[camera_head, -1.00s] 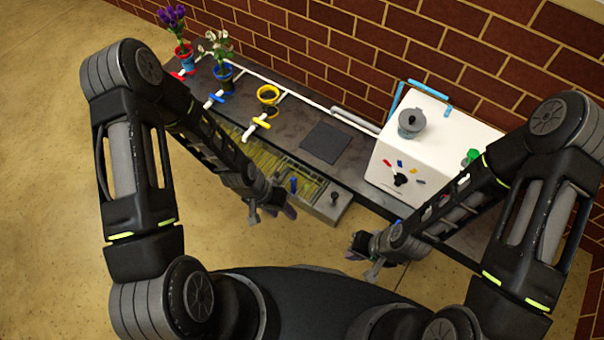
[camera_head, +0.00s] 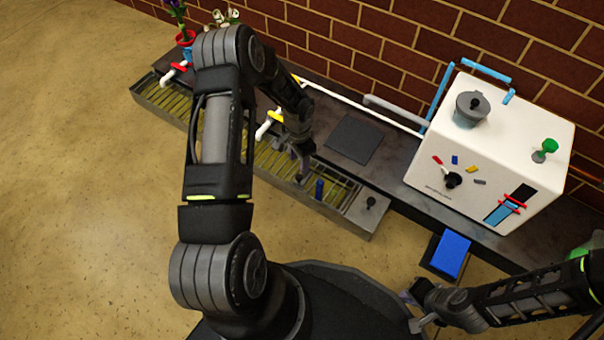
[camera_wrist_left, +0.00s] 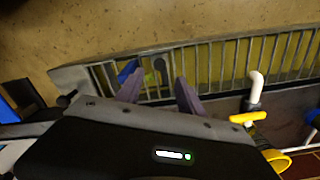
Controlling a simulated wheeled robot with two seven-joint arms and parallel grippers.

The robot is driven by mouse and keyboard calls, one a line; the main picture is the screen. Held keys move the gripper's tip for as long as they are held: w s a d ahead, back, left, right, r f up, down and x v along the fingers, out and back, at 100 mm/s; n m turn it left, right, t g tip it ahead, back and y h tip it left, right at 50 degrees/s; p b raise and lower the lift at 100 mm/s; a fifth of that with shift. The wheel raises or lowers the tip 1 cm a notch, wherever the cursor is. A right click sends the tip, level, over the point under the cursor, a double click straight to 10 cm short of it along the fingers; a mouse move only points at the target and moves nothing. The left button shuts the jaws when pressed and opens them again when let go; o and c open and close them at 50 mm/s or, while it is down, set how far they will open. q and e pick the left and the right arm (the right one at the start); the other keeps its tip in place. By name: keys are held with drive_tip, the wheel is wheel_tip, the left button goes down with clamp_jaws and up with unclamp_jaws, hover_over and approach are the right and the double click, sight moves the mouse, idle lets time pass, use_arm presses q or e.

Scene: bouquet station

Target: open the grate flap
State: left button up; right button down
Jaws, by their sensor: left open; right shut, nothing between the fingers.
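The grate (camera_head: 262,155) is a long grey trough-like frame with bars over a yellowish inside, along the bench's front edge. A blue upright piece (camera_head: 319,188) stands near its right end; a blue piece (camera_wrist_left: 128,70) and a dark rounded piece (camera_wrist_left: 160,66) show there in the left wrist view. I cannot make out the flap's outline; the bars look flat. My left gripper (camera_head: 300,172) is over the grate, left of the blue piece. Its fingers (camera_wrist_left: 158,88) are open with nothing held. My right gripper (camera_head: 412,312) is shut and empty, low in front of the bench.
A grey end block with a black knob (camera_head: 370,203) closes the grate's right end. A dark square pad (camera_head: 352,138) lies behind. A white box (camera_head: 490,150) stands at right, a blue block (camera_head: 450,256) below it. A yellow-handled white pipe (camera_wrist_left: 254,95) rises beside the grate.

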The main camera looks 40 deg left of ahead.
sight(299, 176)
use_arm(q)
wheel_tip(299, 176, down, 8)
drive_tip(key=b, duration=0.3)
drive_tip(key=shift+r, duration=0.1)
drive_tip(key=shift+c, duration=0.2)
clamp_jaws()
idle(1.3)
